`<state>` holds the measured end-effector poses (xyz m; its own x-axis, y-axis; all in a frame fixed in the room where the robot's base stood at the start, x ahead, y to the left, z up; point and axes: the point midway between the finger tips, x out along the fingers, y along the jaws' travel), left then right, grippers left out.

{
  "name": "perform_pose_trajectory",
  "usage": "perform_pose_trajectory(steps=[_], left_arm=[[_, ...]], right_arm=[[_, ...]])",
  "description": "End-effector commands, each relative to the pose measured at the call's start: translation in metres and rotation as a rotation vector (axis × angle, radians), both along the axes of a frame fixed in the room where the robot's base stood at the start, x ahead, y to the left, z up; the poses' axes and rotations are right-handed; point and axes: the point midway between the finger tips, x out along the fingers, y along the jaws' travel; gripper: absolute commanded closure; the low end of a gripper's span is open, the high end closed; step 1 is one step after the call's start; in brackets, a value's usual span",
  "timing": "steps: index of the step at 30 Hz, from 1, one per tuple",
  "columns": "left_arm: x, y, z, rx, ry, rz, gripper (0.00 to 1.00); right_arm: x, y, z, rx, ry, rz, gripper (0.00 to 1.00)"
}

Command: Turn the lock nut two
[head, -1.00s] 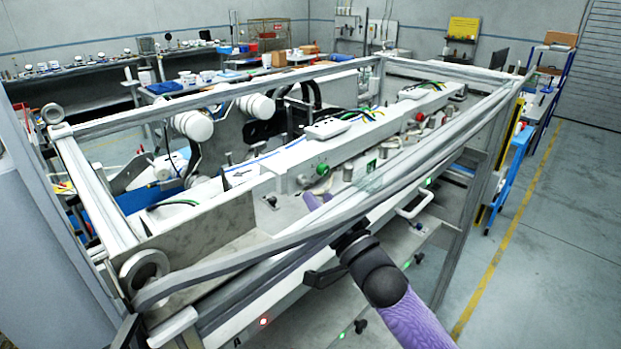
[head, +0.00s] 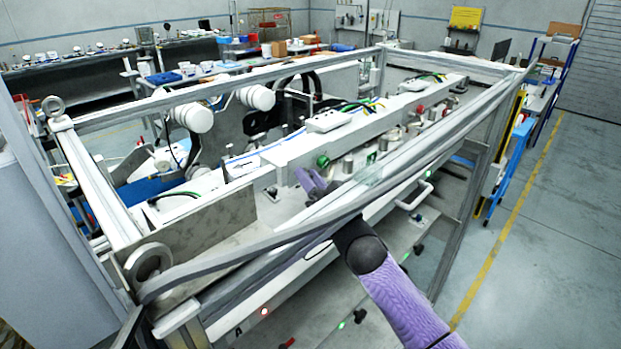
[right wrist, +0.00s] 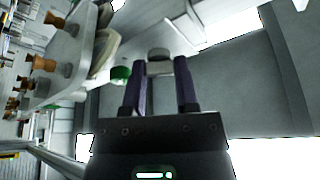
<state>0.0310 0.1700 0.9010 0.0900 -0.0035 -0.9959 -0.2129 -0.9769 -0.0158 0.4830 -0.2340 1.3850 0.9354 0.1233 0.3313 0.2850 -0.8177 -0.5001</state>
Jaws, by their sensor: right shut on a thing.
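My right gripper (head: 313,182), with purple fingers, reaches over the frame rail into the machine in the head view. In the right wrist view its fingers (right wrist: 159,88) stand on both sides of a small grey round nut (right wrist: 159,66) with a darker top and are shut on it. I cannot read a number that marks it as lock nut two. In the head view the fingers and rail hide this nut. A green button (head: 323,161) sits close beyond the fingers; it also shows beside the left finger in the wrist view (right wrist: 121,73). My left gripper is not in view.
A grey rail (head: 250,242) of the machine frame runs under my right forearm. Several metal posts (head: 347,161) and a red knob (head: 419,111) line the white beam beyond. An upright metal plate (head: 195,228) stands to the left. Open floor (head: 545,240) lies right.

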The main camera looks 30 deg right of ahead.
Motion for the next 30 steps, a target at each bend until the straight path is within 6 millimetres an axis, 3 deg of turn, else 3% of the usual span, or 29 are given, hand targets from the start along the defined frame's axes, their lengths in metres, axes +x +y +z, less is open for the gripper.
perform_pose_trajectory(steps=[13, 30], left_arm=[[0.001, 0.0, -0.009, 0.001, -0.001, 0.001, 0.41], [0.0, 0.0, -0.037, 0.0, 0.001, 0.0, 0.41]], right_arm=[[0.0, -0.001, -0.002, -0.106, -0.037, 0.0, 1.0], [0.001, -0.003, -0.002, -0.597, -0.208, -0.001, 1.0]])
